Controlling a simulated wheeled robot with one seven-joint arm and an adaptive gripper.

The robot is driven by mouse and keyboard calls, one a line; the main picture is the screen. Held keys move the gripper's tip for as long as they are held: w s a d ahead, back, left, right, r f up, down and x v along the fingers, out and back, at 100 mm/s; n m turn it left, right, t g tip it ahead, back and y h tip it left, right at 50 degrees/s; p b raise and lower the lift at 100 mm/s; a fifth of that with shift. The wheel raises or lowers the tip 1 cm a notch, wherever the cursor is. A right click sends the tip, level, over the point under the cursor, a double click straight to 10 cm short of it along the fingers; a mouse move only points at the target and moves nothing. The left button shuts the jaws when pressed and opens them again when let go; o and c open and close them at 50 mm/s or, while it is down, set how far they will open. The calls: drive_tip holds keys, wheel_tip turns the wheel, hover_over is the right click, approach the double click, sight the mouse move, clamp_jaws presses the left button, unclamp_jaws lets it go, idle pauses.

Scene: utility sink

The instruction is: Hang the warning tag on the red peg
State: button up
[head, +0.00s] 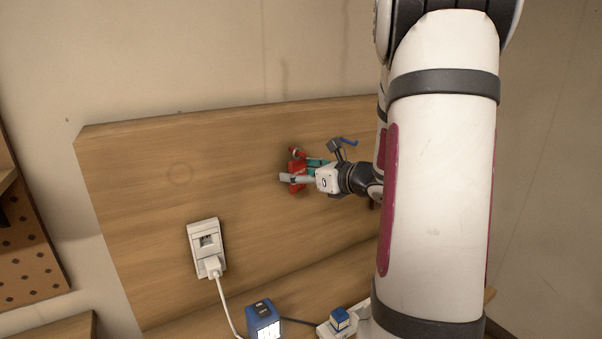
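The red warning tag (297,167) is in front of the upright wooden board, just below a small red peg (296,152). My gripper (290,178) reaches in from the right, and one pale finger crosses in front of the tag's lower part. Red shows above and below that finger. The other finger is not clear, so I cannot tell whether the gripper is closed on the tag. At this size I also cannot tell whether the tag's hole is around the peg or only beside it.
A blue peg (349,141) and a teal piece (315,162) are close to my gripper. A wall socket (205,245) with a white plug is lower left. A blue device (263,318) and a small blue box (340,318) stand below.

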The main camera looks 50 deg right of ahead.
drive_tip(key=v, duration=1.2)
drive_tip(key=a+n+g+y, duration=0.75)
drive_tip(key=a+n, duration=0.85)
drive_tip(key=a, duration=1)
drive_tip(key=s+a+n+g+h, duration=0.1)
drive_tip(key=s+a+n+h, duration=0.2)
drive_tip(key=n, duration=0.7)
drive_tip(key=s+a+n+g+h, duration=0.1)
drive_tip(key=s+n+h, duration=0.3)
drive_tip(key=n, duration=0.6)
drive_tip(key=s+a, duration=0.1)
drive_tip(key=s, duration=0.1)
drive_tip(key=shift+s+a+f+g, duration=0.2)
drive_tip(key=shift+s+a+g, duration=0.15)
drive_tip(key=shift+a, duration=0.05)
drive_tip(key=shift+h, duration=0.25)
